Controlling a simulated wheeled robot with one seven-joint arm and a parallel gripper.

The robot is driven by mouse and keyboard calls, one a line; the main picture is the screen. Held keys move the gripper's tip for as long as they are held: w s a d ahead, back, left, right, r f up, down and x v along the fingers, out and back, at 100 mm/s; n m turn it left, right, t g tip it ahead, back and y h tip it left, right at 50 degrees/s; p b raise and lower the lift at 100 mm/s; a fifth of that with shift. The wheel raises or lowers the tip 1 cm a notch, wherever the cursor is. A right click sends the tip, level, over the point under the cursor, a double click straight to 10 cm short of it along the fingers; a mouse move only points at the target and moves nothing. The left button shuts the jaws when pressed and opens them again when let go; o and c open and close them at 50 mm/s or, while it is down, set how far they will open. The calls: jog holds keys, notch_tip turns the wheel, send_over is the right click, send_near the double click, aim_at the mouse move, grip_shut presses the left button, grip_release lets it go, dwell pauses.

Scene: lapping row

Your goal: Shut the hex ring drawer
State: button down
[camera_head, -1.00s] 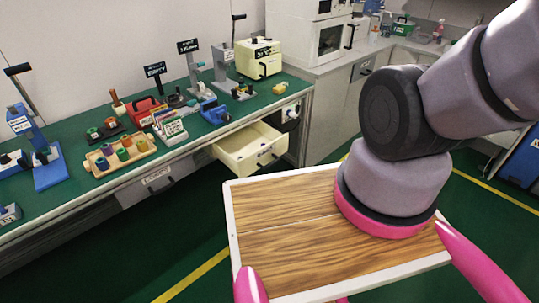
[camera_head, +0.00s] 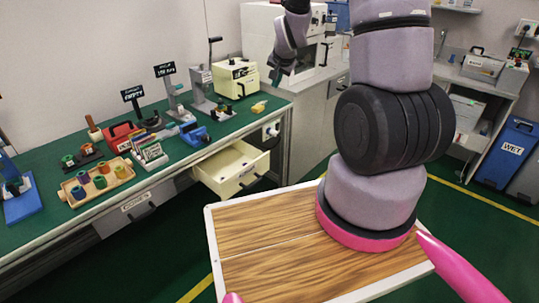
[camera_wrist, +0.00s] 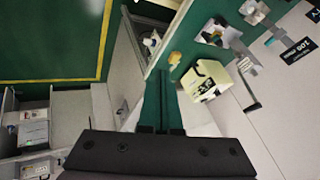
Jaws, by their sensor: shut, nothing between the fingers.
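A cream drawer (camera_head: 243,181) stands pulled out from under the green bench top, at the right end of the bench in the head view. Its inside is visible, with a few small things in it, and a dark handle is on its front. Its label is too small to read. My gripper (camera_head: 277,78) is raised behind and above the bench's right end, apart from the drawer. In the wrist view its dark fingers (camera_wrist: 162,103) are together and empty. I cannot make out the drawer in the wrist view.
A cream machine (camera_head: 236,78) and a small yellow thing (camera_head: 259,107) stand on the bench near my gripper. A tray of coloured cups (camera_head: 97,184) is further left. A closed drawer (camera_head: 139,205) is under the bench. Green floor is open at the right.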

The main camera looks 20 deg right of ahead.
notch_tip(320, 180, down, 14)
jog(key=w+r+m, duration=0.1)
jog(key=m, duration=0.1)
send_near(268, 156)
notch_tip(268, 156, down, 4)
jog(key=w, duration=0.1)
jog(key=shift+w+f+h, duration=0.2)
jog(key=shift+w+h, duration=0.2)
jog(key=shift+w, duration=0.45)
jog(key=shift+w, duration=0.1)
jog(key=w+a, duration=0.7)
jog(key=w, duration=0.5)
jog(key=shift+w, duration=0.3)
jog(key=shift+a, duration=0.2)
